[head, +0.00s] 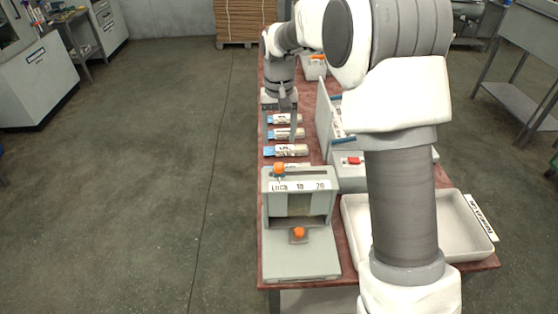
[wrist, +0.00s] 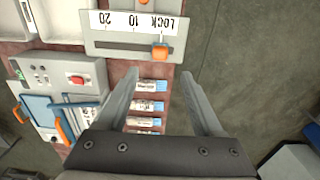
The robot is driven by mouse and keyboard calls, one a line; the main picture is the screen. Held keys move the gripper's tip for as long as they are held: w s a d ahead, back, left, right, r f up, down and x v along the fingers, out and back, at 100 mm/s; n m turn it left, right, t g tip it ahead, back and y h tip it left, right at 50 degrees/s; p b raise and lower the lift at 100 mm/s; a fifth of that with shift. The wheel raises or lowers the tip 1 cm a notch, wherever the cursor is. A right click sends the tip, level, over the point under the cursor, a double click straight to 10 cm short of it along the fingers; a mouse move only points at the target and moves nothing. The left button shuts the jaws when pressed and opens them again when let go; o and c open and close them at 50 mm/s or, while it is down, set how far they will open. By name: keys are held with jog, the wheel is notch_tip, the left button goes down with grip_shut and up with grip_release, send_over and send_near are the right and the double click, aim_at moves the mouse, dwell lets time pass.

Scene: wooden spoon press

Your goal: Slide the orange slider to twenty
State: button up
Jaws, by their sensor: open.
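The orange slider (head: 279,168) is a small orange knob at the left end of the scale on top of the grey press (head: 300,265), at the LOCK mark. The white scale strip (head: 302,186) reads LOCK, 10, 20 from left to right. In the wrist view the scale appears upside down, and the slider (wrist: 160,52) sits by LOCK at the right end of its slot. My gripper (wrist: 158,76) is open and empty. Its fingertips point toward the slider, apart from it. In the head view my gripper (head: 281,122) is behind the press, above the packets.
Several labelled packets (head: 286,133) lie in a row behind the press. A second orange knob (head: 298,233) is low on the press front. Floor is clear on the left.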

aim_at(280, 164)
notch_tip(280, 164, down, 10)
jog(key=shift+f+p, duration=0.1)
jog(key=shift+p, duration=0.45)
grip_shut()
dwell(1.2)
